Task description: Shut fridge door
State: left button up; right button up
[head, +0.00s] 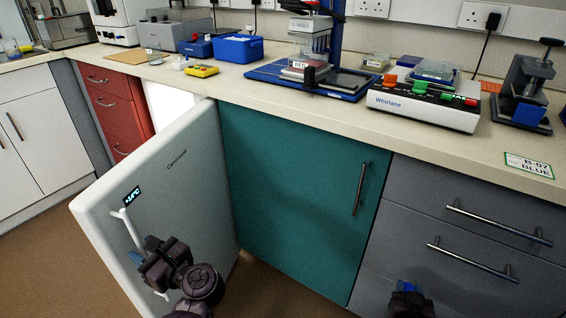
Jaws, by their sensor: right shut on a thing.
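The white fridge door (195,190) stands open, swung out from the counter toward me. Its pale vertical bar handle (129,228) is on the outer face near the left edge, below a small lit temperature display (132,196). My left gripper (143,252) is at the lower part of the handle, with its blue-tipped fingers apart on either side of the bar. Its body hides part of the handle, and I cannot tell whether it touches. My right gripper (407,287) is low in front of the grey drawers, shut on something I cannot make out.
A teal cupboard (290,190) is right of the fridge, then grey drawers (470,230) with bar handles. Red drawers (108,100) are left of the bright fridge opening (168,105). The worktop above carries a blue tub (238,48) and a Whirlane device (423,108).

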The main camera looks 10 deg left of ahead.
pick_arm(q)
jog(key=shift+w+a, duration=0.15)
jog(key=shift+a, duration=0.5)
grip_shut()
